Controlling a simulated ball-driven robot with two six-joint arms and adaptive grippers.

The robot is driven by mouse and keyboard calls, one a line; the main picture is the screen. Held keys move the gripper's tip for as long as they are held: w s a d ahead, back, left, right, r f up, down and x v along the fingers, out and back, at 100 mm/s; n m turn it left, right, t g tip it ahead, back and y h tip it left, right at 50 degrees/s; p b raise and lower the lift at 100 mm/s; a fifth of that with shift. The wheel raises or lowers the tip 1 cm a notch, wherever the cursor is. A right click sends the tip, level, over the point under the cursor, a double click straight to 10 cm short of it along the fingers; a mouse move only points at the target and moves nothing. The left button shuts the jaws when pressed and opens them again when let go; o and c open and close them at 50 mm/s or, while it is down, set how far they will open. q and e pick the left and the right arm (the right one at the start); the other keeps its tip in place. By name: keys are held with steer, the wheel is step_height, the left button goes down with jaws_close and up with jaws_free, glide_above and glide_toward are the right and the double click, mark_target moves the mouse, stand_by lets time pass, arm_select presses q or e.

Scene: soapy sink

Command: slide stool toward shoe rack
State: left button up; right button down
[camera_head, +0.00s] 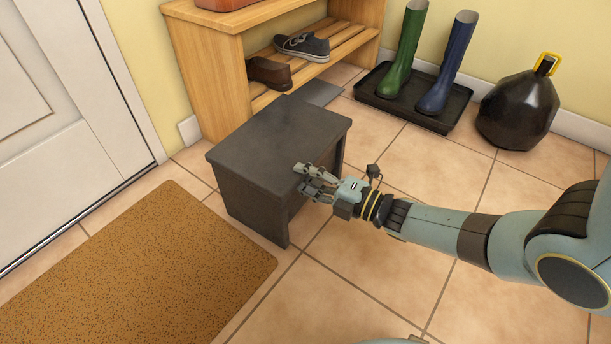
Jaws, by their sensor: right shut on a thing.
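The stool (270,139) is dark grey with a flat rectangular top and stands upright on the tiled floor. The wooden shoe rack (211,75) stands against the wall just behind it, close to the stool's far side. My arm reaches in from the right. My left gripper is not in view.
A brown shoe (268,73) and a grey sneaker (302,46) sit on the rack. A brown doormat (150,270) lies front left, near the white door (65,120).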

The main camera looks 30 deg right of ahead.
steer(key=shift+w+r, duration=0.1)
steer(key=c, duration=1)
jaws_free()
steer(key=v, duration=1.2)
steer(key=shift+d, duration=0.1)
